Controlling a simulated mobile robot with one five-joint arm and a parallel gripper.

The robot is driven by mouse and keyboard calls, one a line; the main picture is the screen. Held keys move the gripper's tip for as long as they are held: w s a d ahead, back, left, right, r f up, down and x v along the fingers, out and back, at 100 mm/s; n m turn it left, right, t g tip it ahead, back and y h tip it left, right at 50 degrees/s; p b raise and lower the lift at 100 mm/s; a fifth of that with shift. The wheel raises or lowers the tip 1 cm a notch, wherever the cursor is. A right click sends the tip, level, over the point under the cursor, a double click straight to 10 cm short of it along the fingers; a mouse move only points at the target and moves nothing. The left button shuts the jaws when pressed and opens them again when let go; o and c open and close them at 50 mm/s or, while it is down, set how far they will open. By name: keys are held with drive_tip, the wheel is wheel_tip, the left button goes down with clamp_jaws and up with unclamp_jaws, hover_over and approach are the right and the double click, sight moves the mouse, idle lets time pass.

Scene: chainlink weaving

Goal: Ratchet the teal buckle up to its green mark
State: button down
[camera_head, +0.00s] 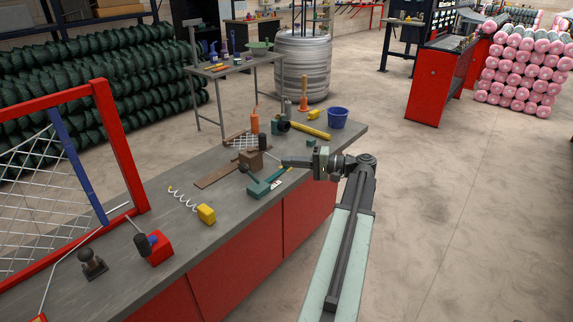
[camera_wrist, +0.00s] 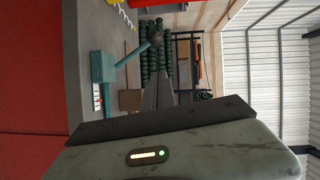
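My gripper (camera_head: 284,162) reaches in from the right, above the bench and apart from the buckle. Its fingers (camera_wrist: 158,80) look closed together and empty.
A brown block with a dark handle (camera_head: 250,159) stands behind the buckle. A yellow block with a white spring (camera_head: 206,214), a red block (camera_head: 155,248) and a red frame (camera_head: 118,150) are further left. An orange bottle (camera_head: 255,122) and blue bucket (camera_head: 338,118) stand at the back.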

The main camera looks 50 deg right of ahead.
drive_tip(key=w+a+f+b, duration=0.1)
drive_tip(key=w+a, duration=0.5)
drive_tip(key=w, duration=0.1)
drive_tip(key=shift+w+a, duration=0.15)
drive_tip(key=shift+w, duration=0.2)
drive_tip(key=shift+w, duration=0.1)
